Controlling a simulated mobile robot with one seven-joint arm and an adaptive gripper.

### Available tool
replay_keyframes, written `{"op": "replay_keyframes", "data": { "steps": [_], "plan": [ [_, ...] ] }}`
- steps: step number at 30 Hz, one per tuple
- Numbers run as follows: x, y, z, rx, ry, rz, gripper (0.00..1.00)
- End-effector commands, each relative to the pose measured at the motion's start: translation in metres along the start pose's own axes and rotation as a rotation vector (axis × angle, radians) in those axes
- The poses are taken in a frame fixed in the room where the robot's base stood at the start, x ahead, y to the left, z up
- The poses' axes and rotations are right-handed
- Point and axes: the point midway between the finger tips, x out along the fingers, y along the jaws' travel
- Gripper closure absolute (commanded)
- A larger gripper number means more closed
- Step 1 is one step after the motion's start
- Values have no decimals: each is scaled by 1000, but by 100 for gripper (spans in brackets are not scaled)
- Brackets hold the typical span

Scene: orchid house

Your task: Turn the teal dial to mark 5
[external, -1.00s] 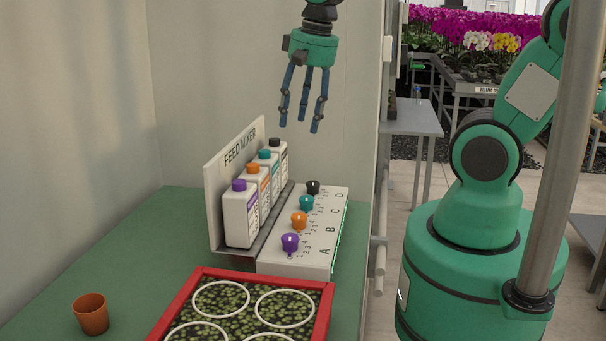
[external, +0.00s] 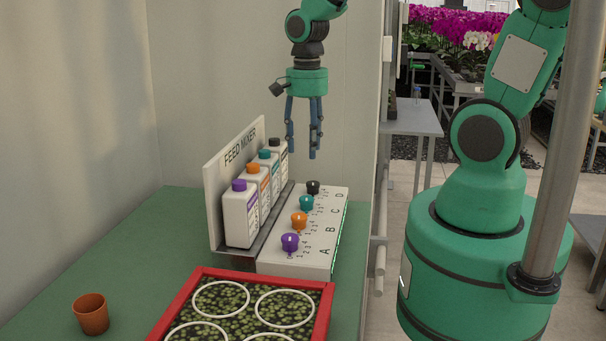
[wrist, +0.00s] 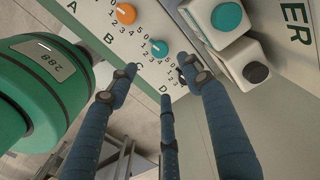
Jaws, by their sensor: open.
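The teal dial (external: 306,203) sits on the white sloped panel (external: 292,262), in the row marked C, between the orange dial (external: 299,220) and the black dial (external: 313,187). In the wrist view the teal dial (wrist: 158,48) lies just beyond my fingertips, with small numbers around it; its setting is too small to read surely. My gripper (external: 303,151) hangs pointing down above the panel's far end, open and empty, apart from the dials.
A purple dial (external: 290,242) is at the panel's near end. Several capped bottles (external: 240,217) stand left of the dials before the FEED MIXER board (external: 213,190). A red-rimmed tray (external: 322,315) and a brown pot (external: 91,314) are nearer. A wall stands behind.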

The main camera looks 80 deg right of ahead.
Motion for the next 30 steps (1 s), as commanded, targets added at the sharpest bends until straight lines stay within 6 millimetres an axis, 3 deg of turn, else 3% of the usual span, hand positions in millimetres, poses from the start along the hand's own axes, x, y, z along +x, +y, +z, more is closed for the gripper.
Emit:
{"op": "replay_keyframes", "data": {
  "steps": [8,24,30],
  "plan": [
    [24,1,0,-1,-1,2,50],
    [108,0,0,-1,-1,2,50],
    [128,0,0,-1,0,1,50]
  ]
}}
